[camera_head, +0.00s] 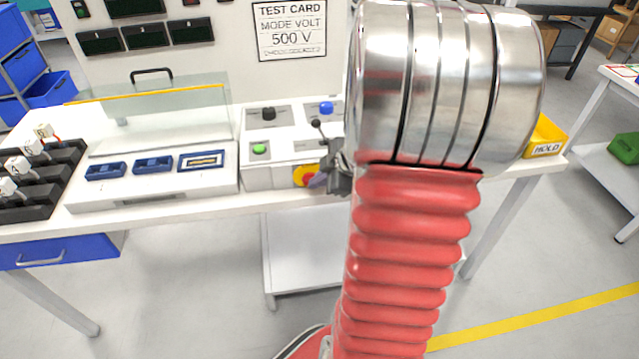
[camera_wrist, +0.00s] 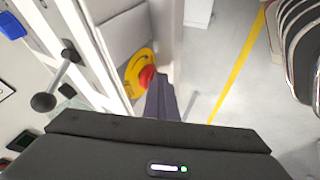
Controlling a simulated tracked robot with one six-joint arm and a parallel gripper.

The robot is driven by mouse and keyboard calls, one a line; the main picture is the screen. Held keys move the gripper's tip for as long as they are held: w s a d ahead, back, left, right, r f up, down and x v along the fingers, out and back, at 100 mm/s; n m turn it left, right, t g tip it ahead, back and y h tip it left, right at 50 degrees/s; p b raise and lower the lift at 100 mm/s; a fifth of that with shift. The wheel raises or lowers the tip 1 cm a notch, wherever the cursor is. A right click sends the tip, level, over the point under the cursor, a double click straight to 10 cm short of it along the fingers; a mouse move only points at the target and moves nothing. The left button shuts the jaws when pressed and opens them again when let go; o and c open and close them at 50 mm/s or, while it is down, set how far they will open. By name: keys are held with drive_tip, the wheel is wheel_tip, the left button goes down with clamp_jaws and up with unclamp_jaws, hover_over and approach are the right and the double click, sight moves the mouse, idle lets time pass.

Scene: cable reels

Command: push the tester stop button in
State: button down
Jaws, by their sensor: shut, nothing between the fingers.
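The tester (camera_head: 262,178) is a white box on the bench with a green button, a black knob, a blue button and a lever on top. Its stop button is red on a yellow surround (camera_head: 301,176), on the front face; my gripper partly covers it there. In the wrist view the red stop button (camera_wrist: 147,75) shows beside the tip of my shut fingers (camera_wrist: 160,88). My gripper (camera_head: 322,178) is shut and empty, at the front of the tester on the button's right. I cannot tell whether the fingertips touch the button.
A white fixture with a raised clear lid (camera_head: 150,105) stands left of the tester, with a black rack (camera_head: 38,180) beyond it. The lever with a black ball (camera_wrist: 43,102) rises near my gripper. A yellow HOLD bin (camera_head: 546,140) stands at the right. The floor in front is clear.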

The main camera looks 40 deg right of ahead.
drive_tip(key=shift+w+d+r, duration=0.15)
drive_tip(key=shift+w+d, duration=0.15)
drive_tip(key=s+a+r, duration=0.2)
drive_tip(key=s+r, duration=0.5)
drive_tip(key=s, duration=0.3)
drive_tip(key=shift+a+r, duration=0.2)
drive_tip(key=shift+r, duration=0.1)
drive_tip(key=shift+w, duration=0.1)
idle(0.5)
